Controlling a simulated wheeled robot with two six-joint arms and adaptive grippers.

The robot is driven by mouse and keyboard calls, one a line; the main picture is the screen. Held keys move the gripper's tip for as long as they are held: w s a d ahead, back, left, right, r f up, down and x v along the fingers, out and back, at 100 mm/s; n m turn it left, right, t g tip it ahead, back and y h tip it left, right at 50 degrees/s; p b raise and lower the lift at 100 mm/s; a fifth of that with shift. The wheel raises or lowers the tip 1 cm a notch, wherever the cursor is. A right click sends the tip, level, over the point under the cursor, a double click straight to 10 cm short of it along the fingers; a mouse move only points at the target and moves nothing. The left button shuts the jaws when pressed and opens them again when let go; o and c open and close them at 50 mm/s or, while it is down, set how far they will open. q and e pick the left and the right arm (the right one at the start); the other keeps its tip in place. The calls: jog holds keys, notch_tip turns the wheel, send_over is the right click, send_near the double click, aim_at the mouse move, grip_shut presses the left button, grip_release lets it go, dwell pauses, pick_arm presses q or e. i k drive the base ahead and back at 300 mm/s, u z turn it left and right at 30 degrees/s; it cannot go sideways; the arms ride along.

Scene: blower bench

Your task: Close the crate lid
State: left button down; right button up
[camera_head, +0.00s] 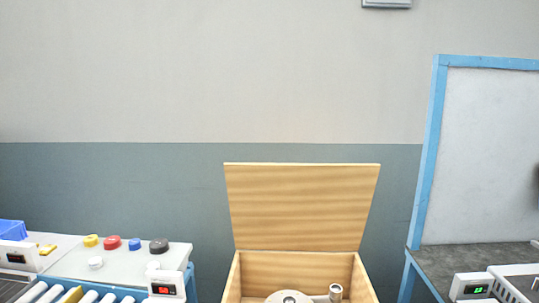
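A wooden crate (243,277) stands at the bottom centre of the head view, its lower part cut off by the frame edge. Its wooden lid (302,206) is open and stands up from the back edge, leaning slightly back. Inside the crate is a pale round part (288,297) with a short pipe-like piece (336,292) to its right. Neither of my grippers shows in the view.
To the left is a white bench (125,262) with coloured buttons or caps, a roller conveyor (88,296) and a small red display (166,289). To the right is a blue-framed bench (447,262) with a green-display device (472,287). A wall is behind.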

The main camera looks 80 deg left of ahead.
aim_at(285, 207)
jog(key=u, duration=0.75)
jog(key=i, duration=0.7)
jog(key=u, duration=0.8)
